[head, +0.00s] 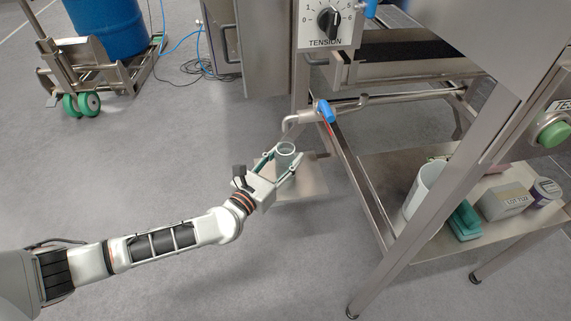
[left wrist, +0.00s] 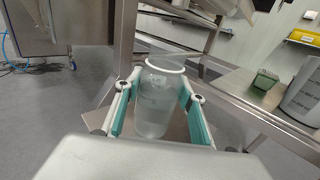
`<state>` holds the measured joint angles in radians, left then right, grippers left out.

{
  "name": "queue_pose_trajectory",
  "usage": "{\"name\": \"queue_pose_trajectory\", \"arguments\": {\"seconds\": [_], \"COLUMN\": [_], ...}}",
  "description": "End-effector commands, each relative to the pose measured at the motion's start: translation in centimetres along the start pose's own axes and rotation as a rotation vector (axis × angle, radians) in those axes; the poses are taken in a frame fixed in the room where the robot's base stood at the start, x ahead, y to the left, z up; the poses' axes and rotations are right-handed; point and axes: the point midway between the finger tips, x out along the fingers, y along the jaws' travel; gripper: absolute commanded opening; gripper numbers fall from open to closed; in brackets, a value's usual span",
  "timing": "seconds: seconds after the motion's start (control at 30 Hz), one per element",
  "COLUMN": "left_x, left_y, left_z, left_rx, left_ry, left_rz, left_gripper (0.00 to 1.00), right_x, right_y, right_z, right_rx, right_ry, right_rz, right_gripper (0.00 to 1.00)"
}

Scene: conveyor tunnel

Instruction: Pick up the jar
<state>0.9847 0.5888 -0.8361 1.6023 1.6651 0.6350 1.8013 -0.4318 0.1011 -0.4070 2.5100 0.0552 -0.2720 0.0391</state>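The jar (head: 285,153) is a pale, translucent, open-topped cylinder. It stands upright over a low steel plate (head: 305,180) beside the conveyor frame. My left gripper (head: 283,160) is open, with one finger on each side of the jar. In the left wrist view the jar (left wrist: 158,98) stands between the two green-padded fingers (left wrist: 160,90). Narrow gaps show beside it, and I cannot tell whether either pad touches it. The jar's base is partly hidden by the gripper. My right gripper is in neither view.
A steel pipe with a blue-handled valve (head: 325,110) is just above the jar. The conveyor frame's leg (head: 360,190) stands to the right. Its lower shelf (head: 375,165) holds a white container (head: 424,190), a green item (head: 465,221) and a grey box (head: 507,202). Open floor lies left.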

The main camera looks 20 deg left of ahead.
Motion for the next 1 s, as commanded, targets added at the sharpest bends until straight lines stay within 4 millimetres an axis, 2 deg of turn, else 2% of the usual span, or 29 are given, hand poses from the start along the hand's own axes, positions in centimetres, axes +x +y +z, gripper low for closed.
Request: {"name": "queue_pose_trajectory", "arguments": {"seconds": [0.33, 0.57, 0.63, 1.0], "left_x": [0.0, 0.1, -1.1, -8.2], "left_y": [0.0, 0.1, 0.0, 0.0], "left_z": [0.3, 2.5, 1.8, 1.7], "left_rx": [0.001, 0.001, 0.000, 0.000], "left_ry": [-0.002, -0.010, -0.003, -0.001], "left_rz": [0.001, 0.001, 0.000, 0.000], "left_gripper": [0.11, 0.11, 0.11, 0.11], "right_x": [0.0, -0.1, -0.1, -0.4], "right_y": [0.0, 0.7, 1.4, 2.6], "right_z": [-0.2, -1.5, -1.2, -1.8], "right_rx": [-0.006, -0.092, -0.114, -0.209], "right_ry": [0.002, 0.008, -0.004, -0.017], "right_rz": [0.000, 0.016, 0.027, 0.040], "right_gripper": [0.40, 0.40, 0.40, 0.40]}}
